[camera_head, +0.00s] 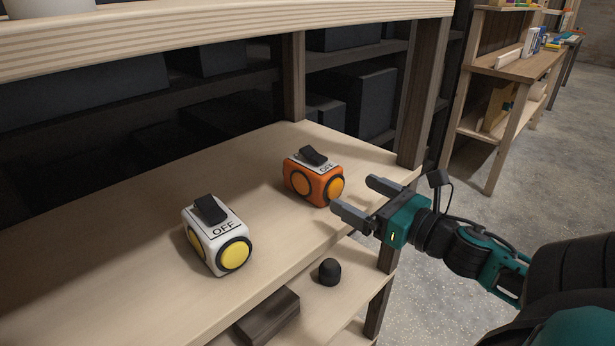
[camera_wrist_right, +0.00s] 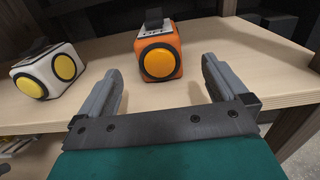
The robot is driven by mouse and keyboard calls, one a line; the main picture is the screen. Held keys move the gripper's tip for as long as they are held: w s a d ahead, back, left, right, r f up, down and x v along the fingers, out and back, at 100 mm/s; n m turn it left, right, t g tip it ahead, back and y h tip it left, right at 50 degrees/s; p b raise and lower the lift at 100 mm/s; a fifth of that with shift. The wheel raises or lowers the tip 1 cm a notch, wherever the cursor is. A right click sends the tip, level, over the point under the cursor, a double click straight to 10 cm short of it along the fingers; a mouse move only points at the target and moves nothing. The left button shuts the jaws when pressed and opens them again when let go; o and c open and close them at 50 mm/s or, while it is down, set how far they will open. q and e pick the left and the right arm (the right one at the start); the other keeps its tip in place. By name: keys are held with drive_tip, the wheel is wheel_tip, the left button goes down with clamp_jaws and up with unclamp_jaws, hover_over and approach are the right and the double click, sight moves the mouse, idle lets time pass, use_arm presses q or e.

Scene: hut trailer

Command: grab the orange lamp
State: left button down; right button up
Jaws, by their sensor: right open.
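The orange lamp (camera_head: 313,180) is a small orange box with round yellow-orange lenses and a black switch on a white top marked OFF. It stands on the wooden shelf near its right end. In the right wrist view the orange lamp (camera_wrist_right: 158,56) sits straight ahead, just beyond the fingertips and between their lines. My right gripper (camera_head: 359,200) is open and empty, close to the lamp at its right front, fingers pointing toward it. The fingers also show in the right wrist view (camera_wrist_right: 160,85), spread apart. My left gripper is not in view.
A white lamp (camera_head: 213,234) with yellow lenses stands on the same shelf (camera_head: 130,245), left of the orange one. A shelf post (camera_head: 418,100) rises behind and right. A plank (camera_head: 220,28) runs above. A dark knob-like object (camera_head: 329,271) and dark block (camera_head: 268,316) lie on the lower shelf.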

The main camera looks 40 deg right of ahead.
sight(335, 183)
drive_tip(key=w, duration=0.5)
drive_tip(key=shift+w+a, duration=0.2)
drive_tip(key=shift+w+a+b, duration=0.25)
drive_tip(key=shift+w, duration=1.3)
drive_tip(key=shift+w+a+b, duration=0.2)
drive_tip(key=shift+w, duration=1.35)
drive_tip(key=c, duration=1.2)
